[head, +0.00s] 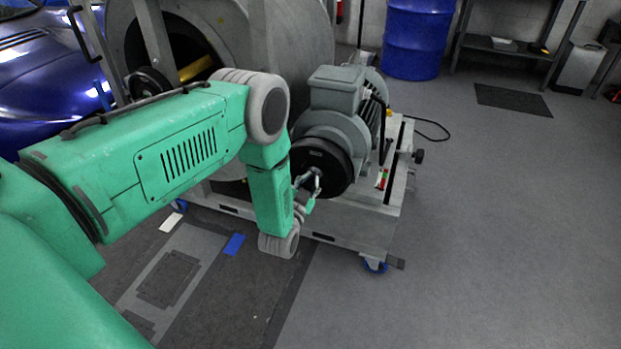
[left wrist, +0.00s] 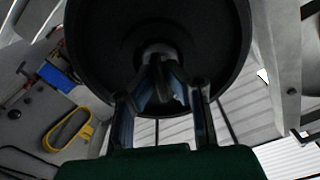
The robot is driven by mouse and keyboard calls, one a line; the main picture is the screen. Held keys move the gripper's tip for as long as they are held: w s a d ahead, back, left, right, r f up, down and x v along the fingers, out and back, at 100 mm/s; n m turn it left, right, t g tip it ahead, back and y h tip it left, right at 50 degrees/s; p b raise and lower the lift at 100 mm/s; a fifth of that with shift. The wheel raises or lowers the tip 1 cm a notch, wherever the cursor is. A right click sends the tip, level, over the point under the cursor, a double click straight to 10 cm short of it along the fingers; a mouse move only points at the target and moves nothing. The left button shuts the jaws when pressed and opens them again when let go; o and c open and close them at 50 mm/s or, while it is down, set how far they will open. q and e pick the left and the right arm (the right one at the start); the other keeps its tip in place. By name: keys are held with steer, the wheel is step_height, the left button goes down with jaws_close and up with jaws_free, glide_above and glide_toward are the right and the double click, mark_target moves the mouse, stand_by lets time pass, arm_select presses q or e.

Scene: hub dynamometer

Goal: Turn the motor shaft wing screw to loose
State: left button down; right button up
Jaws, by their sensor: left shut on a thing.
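The grey motor (head: 335,92) stands on a cart, with a round black disc (head: 328,160) on its shaft end facing my arm. My left gripper (head: 316,178) reaches the middle of this disc from the front. In the left wrist view its two fingers (left wrist: 162,72) come together at the centre of the black disc (left wrist: 95,38). They are shut on the motor shaft wing screw there. The wing screw is mostly hidden between the fingertips, so I cannot tell its angle. My right gripper is not in view.
The motor cart (head: 345,228) has a pale metal top. A large grey drum (head: 300,40) stands behind my left arm, near a blue car (head: 50,75). A blue barrel (head: 417,38) stands at the back. The floor to the right is clear, with a dark mat (head: 512,99).

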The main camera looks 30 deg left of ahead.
arm_select(q)
steer(key=n+p, duration=0.1)
steer(key=n, duration=0.5)
steer(key=shift+f+n, duration=0.1)
steer(key=shift+n, duration=0.2)
steer(key=n, duration=1)
steer(key=shift+n+b, duration=0.4)
steer(key=n+b, duration=0.1)
steer(key=n, duration=0.4)
steer(key=shift+w, duration=0.1)
steer(key=shift+b, duration=0.3)
steer(key=c, duration=1.9)
jaws_free()
steer(key=shift+o, duration=1.1)
steer(key=shift+w, duration=0.1)
